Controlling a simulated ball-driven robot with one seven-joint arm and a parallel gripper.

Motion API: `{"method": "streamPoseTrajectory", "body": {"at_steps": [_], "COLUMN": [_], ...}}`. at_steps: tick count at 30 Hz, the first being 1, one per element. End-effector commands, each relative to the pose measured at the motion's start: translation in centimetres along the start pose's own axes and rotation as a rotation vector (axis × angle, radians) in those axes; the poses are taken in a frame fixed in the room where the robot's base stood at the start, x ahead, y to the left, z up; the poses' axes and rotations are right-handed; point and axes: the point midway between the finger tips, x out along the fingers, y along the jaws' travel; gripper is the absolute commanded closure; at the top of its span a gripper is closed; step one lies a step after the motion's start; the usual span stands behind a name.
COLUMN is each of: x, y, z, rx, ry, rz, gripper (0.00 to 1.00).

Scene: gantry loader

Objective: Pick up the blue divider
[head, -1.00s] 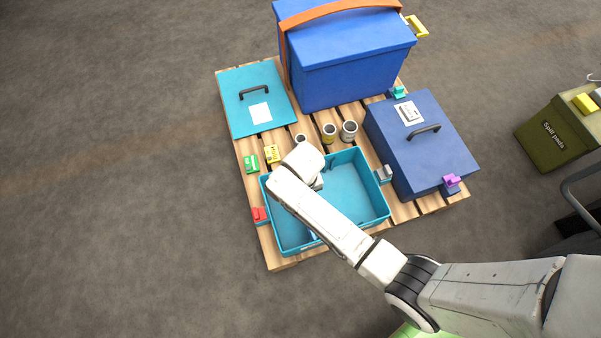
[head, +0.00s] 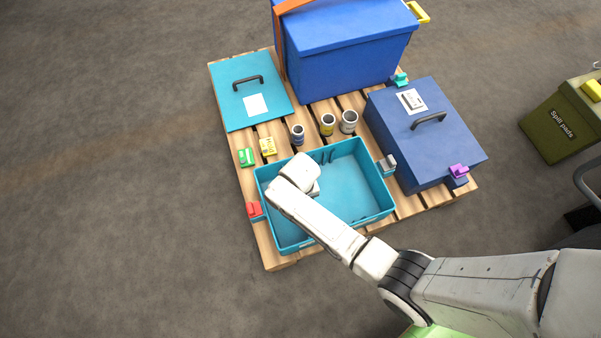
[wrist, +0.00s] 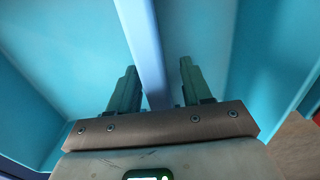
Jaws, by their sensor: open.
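The blue divider (wrist: 143,35) shows in the wrist view as a long upright strip inside the teal tray. It runs from the top edge down between the two fingers of my gripper (wrist: 158,65). There my arm hides the divider and the fingers.
Red (head: 254,209) and grey (head: 387,163) clamps sit at the tray's sides. A dark blue lidded box (head: 425,150) is at right, a large blue box (head: 345,65) behind. Floor at left is clear.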

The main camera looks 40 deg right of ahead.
Motion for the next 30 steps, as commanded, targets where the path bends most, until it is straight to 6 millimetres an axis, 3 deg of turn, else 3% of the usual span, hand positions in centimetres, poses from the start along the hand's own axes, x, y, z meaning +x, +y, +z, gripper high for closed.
{"method": "streamPoseTrajectory", "body": {"at_steps": [5,21,30], "x": [-0.09,-0.08,-0.12], "y": [0.00,0.02,0.02], "z": [-0.02,0.02,0.00], "rx": [0.000,0.000,0.000], "ry": [0.000,0.000,0.000], "rz": [0.000,0.000,0.000], "gripper": [0.51,1.00,1.00]}}
